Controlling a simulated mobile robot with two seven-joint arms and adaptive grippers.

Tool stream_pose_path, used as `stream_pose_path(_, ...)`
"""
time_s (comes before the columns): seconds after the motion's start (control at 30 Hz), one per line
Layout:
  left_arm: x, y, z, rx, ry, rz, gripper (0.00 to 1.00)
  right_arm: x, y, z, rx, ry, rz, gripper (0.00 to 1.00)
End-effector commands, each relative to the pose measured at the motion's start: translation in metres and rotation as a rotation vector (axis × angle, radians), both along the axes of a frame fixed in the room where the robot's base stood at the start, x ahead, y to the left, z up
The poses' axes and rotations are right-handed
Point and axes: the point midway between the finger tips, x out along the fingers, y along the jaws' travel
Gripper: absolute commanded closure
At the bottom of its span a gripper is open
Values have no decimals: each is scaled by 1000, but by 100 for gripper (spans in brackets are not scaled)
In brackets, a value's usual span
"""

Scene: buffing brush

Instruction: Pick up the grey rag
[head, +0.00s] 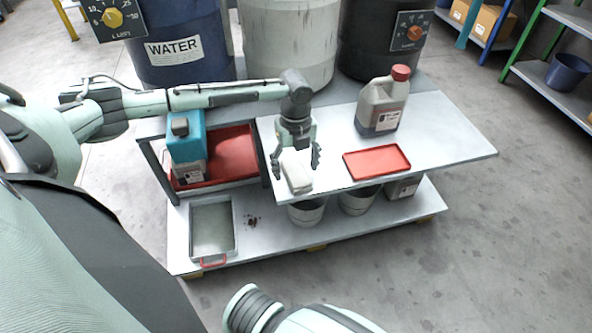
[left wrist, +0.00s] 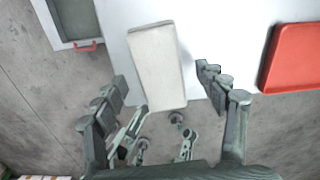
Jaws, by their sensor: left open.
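The grey rag (head: 297,171) is a pale, folded, oblong pad lying on the white tabletop near its front left edge. In the left wrist view the rag (left wrist: 157,65) shows between and beyond the fingers, with its near end at the table edge. My left gripper (head: 296,163) points down over the rag, its fingers spread on either side of it. In the left wrist view the left gripper (left wrist: 165,88) is open, with nothing between its fingertips being squeezed. Contact with the rag cannot be told. My right arm shows only in part at the bottom; its gripper is out of view.
A red tray (head: 376,162) lies right of the rag, with a grey jug (head: 382,104) behind it. A blue container (head: 187,147) stands in a red bin (head: 232,154) at left. A metal tray (head: 212,228) and buckets (head: 307,212) sit on the lower shelf. Large drums stand behind.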

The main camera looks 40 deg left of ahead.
Motion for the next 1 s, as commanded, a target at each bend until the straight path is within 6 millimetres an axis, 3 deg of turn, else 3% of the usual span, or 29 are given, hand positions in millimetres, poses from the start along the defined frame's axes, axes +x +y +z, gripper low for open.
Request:
stream_pose_path(0.13,0,0,1,-1,-1,0,28,0,-1,1,-2,1,-2,60)
stream_pose_path(0.57,0,0,1,-1,-1,1,81,-2,-2,-3,-3,6,-3,60)
stream_pose_path(0.83,1,0,3,0,-1,1,81,-1,-3,-2,-5,5,-1,60)
stream_pose_path(1.0,1,1,14,0,-2,2,81,0,-3,-1,-4,1,0,60)
